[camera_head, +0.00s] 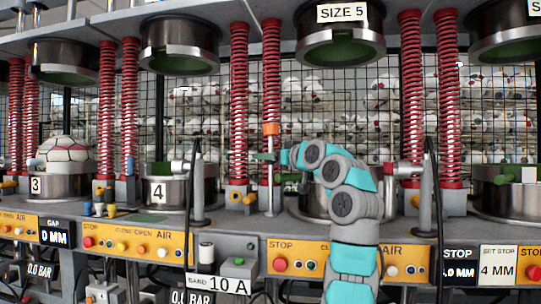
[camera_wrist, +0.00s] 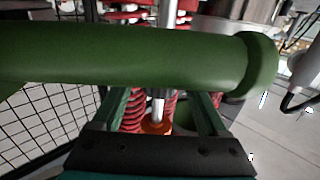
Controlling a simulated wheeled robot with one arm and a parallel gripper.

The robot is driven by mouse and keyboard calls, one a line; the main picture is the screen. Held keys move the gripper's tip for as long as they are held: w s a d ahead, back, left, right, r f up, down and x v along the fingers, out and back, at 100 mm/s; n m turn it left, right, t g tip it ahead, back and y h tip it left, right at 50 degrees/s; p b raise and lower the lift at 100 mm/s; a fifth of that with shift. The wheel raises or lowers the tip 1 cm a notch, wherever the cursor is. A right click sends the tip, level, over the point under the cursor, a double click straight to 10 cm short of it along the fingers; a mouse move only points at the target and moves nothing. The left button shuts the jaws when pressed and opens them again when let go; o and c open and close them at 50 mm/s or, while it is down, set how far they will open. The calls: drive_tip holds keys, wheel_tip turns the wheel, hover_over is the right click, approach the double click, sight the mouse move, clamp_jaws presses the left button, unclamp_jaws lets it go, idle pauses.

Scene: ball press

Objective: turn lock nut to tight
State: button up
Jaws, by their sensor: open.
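My gripper (camera_head: 283,157) reaches left to a thin upright steel rod (camera_head: 269,190) in front of the red springs. An orange collar (camera_head: 270,129) sits on the rod, just above the gripper; I cannot tell if it is the lock nut. A small green piece (camera_head: 263,156) shows at the rod by the gripper tip. In the wrist view a thick green bar (camera_wrist: 140,58) crosses close to the lens. It hides the ends of my two spread fingers (camera_wrist: 160,112). The orange collar (camera_wrist: 157,128) shows between them. I see no grip on the bar.
Black cables (camera_head: 436,180) hang in front of the press right of my arm. A SIZE 5 press head (camera_head: 341,45) hangs above. Red springs (camera_head: 239,100) stand close behind the rod.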

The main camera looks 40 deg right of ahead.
drive_tip(key=shift+w, duration=0.15)
clamp_jaws()
idle(0.6)
